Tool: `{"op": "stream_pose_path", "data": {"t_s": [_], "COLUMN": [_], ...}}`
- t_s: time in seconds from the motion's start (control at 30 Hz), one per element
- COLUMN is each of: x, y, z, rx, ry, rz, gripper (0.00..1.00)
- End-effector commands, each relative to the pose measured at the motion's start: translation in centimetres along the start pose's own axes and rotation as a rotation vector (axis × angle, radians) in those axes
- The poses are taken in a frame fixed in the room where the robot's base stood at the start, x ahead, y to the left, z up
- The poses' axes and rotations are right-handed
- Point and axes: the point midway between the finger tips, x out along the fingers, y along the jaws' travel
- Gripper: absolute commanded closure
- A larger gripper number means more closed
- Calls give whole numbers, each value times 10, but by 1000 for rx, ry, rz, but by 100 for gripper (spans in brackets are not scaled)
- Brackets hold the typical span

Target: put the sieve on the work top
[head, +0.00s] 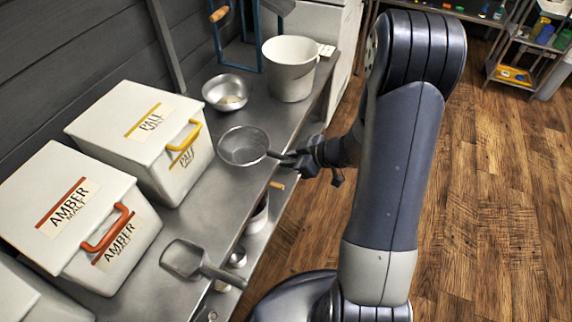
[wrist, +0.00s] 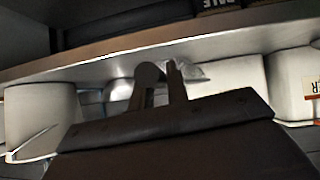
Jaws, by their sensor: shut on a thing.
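The sieve (head: 243,146) is a round, grey mesh bowl with a dark rim and a short handle. In the head view it shows over the steel work top (head: 212,212), right of the pale malt bin. My gripper (head: 300,159) is shut on its handle near the work top's right edge. I cannot tell whether the sieve touches the top or hangs just above it. In the wrist view the picture is upside down; my gripper's fingers (wrist: 161,82) show close together, and a greyish mesh patch beside them looks like part of the sieve (wrist: 190,71).
A pale malt bin (head: 172,165) and an amber malt bin (head: 60,215) stand along the wall. A metal bowl (head: 227,92) and a white bucket (head: 289,72) stand behind the sieve. A metal scoop (head: 185,260) lies in front. A shelf runs below the top.

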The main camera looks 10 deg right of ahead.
Motion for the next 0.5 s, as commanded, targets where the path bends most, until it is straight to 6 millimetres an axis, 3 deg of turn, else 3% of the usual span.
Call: {"op": "stream_pose_path", "data": {"t_s": [0.4,0.43,0.5], "x": [2,2,2], "y": [0,0,0], "z": [4,4,4], "rx": [1,0,0], "ry": [1,0,0], "rz": [-1,-1,-1], "gripper": [100,82,76]}}
